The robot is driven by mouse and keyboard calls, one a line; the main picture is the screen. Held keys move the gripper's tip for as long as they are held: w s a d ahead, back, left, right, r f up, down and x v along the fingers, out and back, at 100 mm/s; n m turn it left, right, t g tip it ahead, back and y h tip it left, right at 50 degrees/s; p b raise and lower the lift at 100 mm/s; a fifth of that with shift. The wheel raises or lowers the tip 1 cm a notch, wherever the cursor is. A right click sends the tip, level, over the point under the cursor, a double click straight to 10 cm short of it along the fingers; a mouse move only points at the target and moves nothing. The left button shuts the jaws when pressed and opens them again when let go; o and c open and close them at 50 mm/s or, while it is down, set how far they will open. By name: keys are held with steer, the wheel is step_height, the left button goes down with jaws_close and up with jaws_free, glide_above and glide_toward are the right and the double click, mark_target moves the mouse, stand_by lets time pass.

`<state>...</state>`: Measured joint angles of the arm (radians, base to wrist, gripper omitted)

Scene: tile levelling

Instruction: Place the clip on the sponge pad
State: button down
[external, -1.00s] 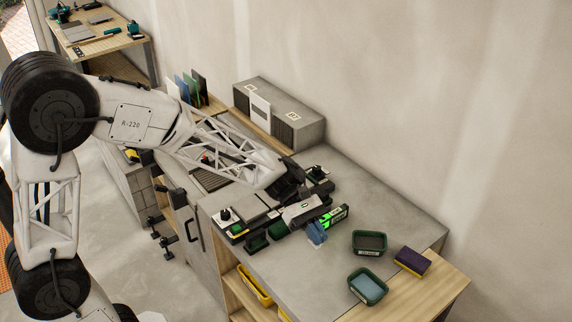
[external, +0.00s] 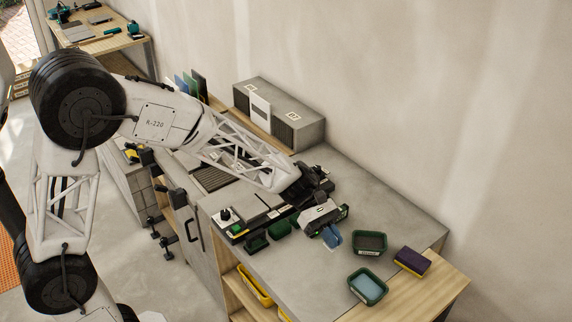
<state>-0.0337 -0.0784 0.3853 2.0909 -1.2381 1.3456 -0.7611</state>
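The sponge pad (external: 412,261), dark purple on top with a yellow lower layer, lies at the right by the edge of the grey worktop. My gripper (external: 333,239) is over the worktop, left of the sponge pad and apart from it. Its blue fingertips point down, close to the dark green tray. The fingertips are too small here to tell whether they are open or shut, or whether anything is between them. I cannot make out the clip; it may be hidden or too small to see.
The grey worktop (external: 400,215) is clear toward the wall.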

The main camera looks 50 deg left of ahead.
steer(key=shift+n+t, duration=0.3)
steer(key=shift+t, duration=0.1)
steer(key=w+d+f, duration=0.2)
steer(key=w, duration=0.1)
steer(key=w+d+f, duration=0.2)
steer(key=w+f, duration=0.1)
steer(key=w+d+f, duration=0.2)
steer(key=w+d, duration=0.1)
steer(key=shift+w+d+f, duration=0.1)
steer(key=shift+f, duration=0.05)
steer(key=shift+w, duration=0.1)
glide_above(416, 258)
steer(key=shift+w+f, duration=0.1)
steer(key=shift+f, duration=0.65)
steer(key=shift+f, duration=1.7)
steer(key=shift+f, duration=0.1)
